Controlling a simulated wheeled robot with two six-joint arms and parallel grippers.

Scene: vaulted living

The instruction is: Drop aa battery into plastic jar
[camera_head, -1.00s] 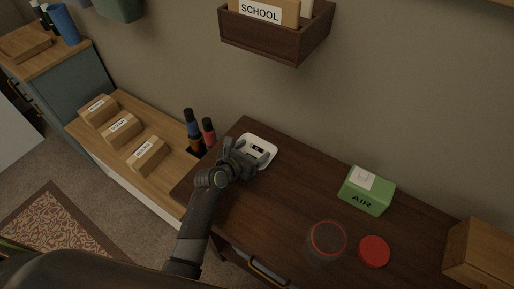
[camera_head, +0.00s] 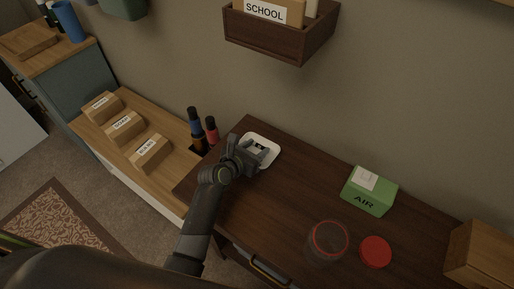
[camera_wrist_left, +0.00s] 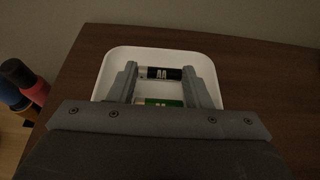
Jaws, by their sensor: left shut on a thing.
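My left gripper (camera_head: 259,155) is over the white tray (camera_head: 274,142) at the back left of the dark desk. In the left wrist view its fingers (camera_wrist_left: 160,76) are shut on a black AA battery (camera_wrist_left: 165,73), one finger at each end. A green battery (camera_wrist_left: 160,102) lies nearer the wrist, partly hidden by the gripper. I cannot tell whether the black battery is clear of the tray (camera_wrist_left: 110,65). The clear plastic jar (camera_head: 328,243), with a red rim, stands open at the desk's front. My right gripper is not in view.
A red lid (camera_head: 376,252) lies right of the jar. A green AIR box (camera_head: 369,191) stands behind them, and a wooden box (camera_head: 480,255) is at the right. Dark bottles (camera_head: 196,128) stand left of the tray. The desk between tray and jar is clear.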

